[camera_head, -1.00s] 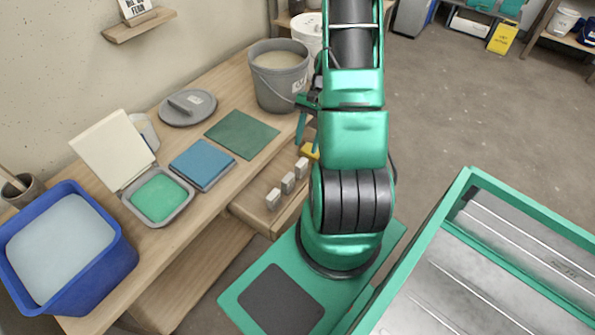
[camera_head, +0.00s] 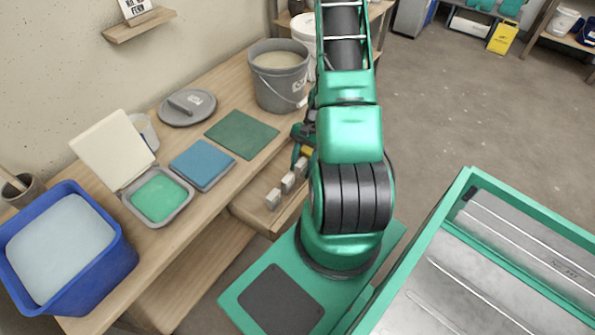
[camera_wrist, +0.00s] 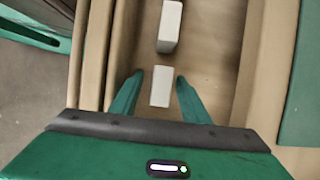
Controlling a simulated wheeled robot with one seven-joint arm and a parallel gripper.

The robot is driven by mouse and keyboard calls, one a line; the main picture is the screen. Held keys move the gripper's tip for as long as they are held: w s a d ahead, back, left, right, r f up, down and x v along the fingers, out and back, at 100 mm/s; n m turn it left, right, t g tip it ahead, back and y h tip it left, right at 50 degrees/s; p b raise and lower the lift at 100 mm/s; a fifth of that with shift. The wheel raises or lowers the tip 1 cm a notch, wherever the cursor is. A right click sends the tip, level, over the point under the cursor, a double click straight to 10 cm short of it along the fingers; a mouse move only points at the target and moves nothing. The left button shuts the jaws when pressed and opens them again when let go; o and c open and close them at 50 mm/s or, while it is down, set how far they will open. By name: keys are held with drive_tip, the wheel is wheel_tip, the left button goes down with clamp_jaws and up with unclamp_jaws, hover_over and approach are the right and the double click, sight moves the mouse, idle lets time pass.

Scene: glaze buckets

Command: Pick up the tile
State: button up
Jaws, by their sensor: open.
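Several small pale grey tiles stand in a row in the open drawer below the bench. The one at the far end of the row (camera_head: 301,165) also shows in the wrist view (camera_wrist: 160,88), between my two green fingers. My gripper (camera_wrist: 159,80) is open, one finger on each side of this tile, with a gap on both sides. In the head view my gripper (camera_head: 298,148) is low over the drawer's far end, partly hidden by my arm. A second tile (camera_wrist: 170,22) stands just beyond the fingertips in the wrist view.
The drawer (camera_wrist: 215,60) has wooden side walls close to both fingers. A yellow piece (camera_head: 306,150) lies near the far tile, partly covered by my gripper. The bench holds a dark green mat (camera_head: 242,134), a blue slab (camera_head: 203,165) and a grey bucket (camera_head: 279,90).

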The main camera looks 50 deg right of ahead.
drive_tip(key=shift+a+f, duration=0.1)
drive_tip(key=shift+f, duration=0.15)
clamp_jaws()
drive_tip(key=shift+r, duration=0.1)
